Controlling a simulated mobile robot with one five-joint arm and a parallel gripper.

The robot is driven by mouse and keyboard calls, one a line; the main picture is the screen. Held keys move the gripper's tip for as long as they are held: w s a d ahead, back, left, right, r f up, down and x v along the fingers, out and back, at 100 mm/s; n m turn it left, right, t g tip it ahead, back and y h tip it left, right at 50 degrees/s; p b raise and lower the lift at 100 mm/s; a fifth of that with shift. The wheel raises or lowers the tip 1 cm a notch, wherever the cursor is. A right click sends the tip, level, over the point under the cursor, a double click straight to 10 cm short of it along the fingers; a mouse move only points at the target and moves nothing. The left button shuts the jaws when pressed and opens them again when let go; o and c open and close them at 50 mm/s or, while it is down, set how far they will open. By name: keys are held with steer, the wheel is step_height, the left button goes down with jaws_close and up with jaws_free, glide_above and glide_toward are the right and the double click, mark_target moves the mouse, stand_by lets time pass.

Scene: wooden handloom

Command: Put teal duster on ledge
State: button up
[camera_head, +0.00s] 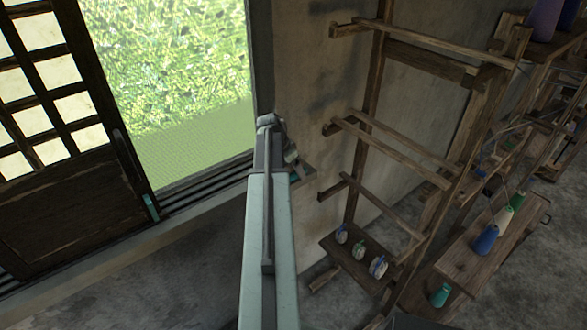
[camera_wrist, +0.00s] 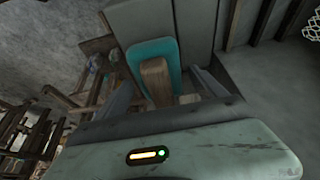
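The teal duster (camera_wrist: 171,50) shows in the wrist view as a flat teal head with a wooden handle (camera_wrist: 156,80). It lies against a grey ledge-like surface (camera_wrist: 200,30). My gripper (camera_wrist: 165,80) has its two fingers spread on either side of the handle, with a gap visible on the right; contact on the left is unclear. In the head view, my gripper end (camera_head: 272,125) is over the window's right corner, and my arm hides most of what is there. A small ledge (camera_head: 305,172) shows just right of my arm.
A small teal thing (camera_head: 151,207) is at the bottom edge of the lattice door (camera_head: 60,190). A wooden rack (camera_head: 385,130) with several spools stands at the right.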

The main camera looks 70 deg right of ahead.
steer(key=shift+a+r+p, duration=0.1)
steer(key=shift+r+p, duration=0.45)
steer(key=p+v, duration=0.9)
steer(key=v, duration=0.1)
steer(key=shift+r+p, duration=0.3)
steer(key=shift+p, duration=0.1)
steer(key=shift+w+a+r+p, duration=0.15)
steer(key=shift+w+r+p, duration=0.1)
steer(key=shift+r+p, duration=0.05)
